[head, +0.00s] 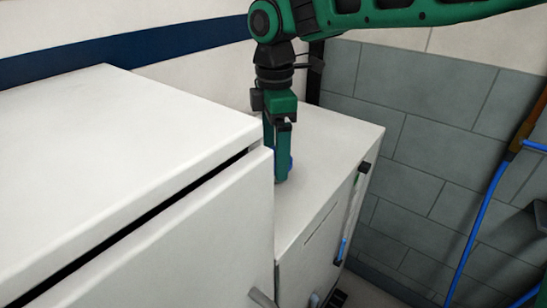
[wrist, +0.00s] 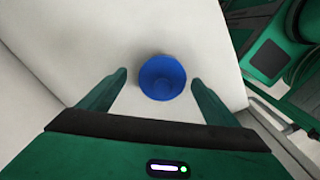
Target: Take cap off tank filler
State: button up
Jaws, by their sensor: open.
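A round blue cap (wrist: 162,77) sits on the white top surface in the wrist view, between and slightly beyond the tips of my gripper (wrist: 158,80). The fingers are open, one on each side of the cap, with a gap on both sides. In the head view, my green gripper (head: 278,172) points down at the lower white cabinet top, and a small blue part of the cap (head: 290,163) shows beside the fingers. The rest of the cap is hidden behind them. The filler under the cap cannot be seen.
A taller white cabinet (head: 120,120) stands close on the left of my gripper. The lower white cabinet top (head: 335,140) is otherwise clear. A grey tiled wall (head: 420,130) is behind on the right, with a blue hose (head: 480,215) hanging at the far right.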

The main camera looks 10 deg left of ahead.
jog(key=c, duration=1.1)
jog(key=shift+w+r, duration=0.1)
jog(key=shift+r, duration=0.05)
